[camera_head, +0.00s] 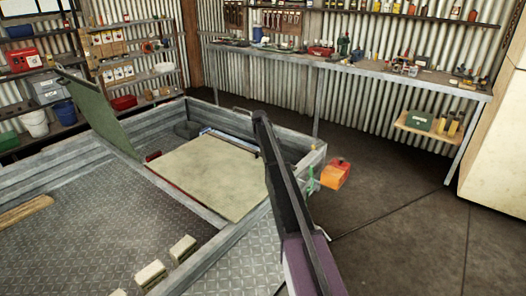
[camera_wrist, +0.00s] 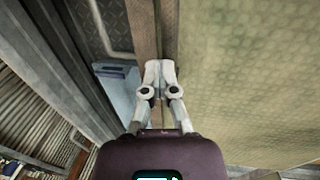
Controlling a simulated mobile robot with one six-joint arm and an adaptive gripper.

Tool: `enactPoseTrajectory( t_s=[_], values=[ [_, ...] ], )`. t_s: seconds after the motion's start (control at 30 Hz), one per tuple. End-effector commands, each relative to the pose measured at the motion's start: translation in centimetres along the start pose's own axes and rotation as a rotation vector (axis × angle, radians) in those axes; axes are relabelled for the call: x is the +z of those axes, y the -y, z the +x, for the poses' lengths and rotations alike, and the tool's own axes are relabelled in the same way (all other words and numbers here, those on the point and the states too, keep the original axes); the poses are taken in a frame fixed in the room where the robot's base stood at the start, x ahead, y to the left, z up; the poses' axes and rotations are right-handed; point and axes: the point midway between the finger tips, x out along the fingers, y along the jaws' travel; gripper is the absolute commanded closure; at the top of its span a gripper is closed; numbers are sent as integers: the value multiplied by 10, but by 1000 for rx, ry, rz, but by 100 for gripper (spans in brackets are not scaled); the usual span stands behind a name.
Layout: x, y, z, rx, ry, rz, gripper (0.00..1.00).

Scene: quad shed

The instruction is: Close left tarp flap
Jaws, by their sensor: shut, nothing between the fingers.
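A green tarp flap (camera_head: 100,115) stands raised and tilted at the left of the trailer bed in the head view. A second, beige panel (camera_head: 205,172) lies flat inside the bed. My gripper (camera_wrist: 160,66) is shut and empty in the wrist view. Its fingertips are by the edge of a khaki woven panel (camera_wrist: 245,70), beside a brown strip (camera_wrist: 145,28). I cannot tell whether they touch, or which panel this is. My gripper does not show clearly in the head view.
The metal trailer wall (camera_head: 70,172) rings the bed. A pale blue item (camera_wrist: 118,85) is left of my fingers in the wrist view. An orange box (camera_head: 335,174) is by the trailer's right corner. A workbench (camera_head: 400,78) lines the back wall; floor at right is clear.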

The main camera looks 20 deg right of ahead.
Motion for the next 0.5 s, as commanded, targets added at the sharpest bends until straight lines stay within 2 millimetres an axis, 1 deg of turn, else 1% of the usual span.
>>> enactPoseTrajectory(
  t_s=[0.03,0.1,0.5],
  values=[
    [1,0,6,0,1,0,100],
    [1,0,8,0,2,1,100],
    [4,0,11,-3,7,2,100]
  ],
)
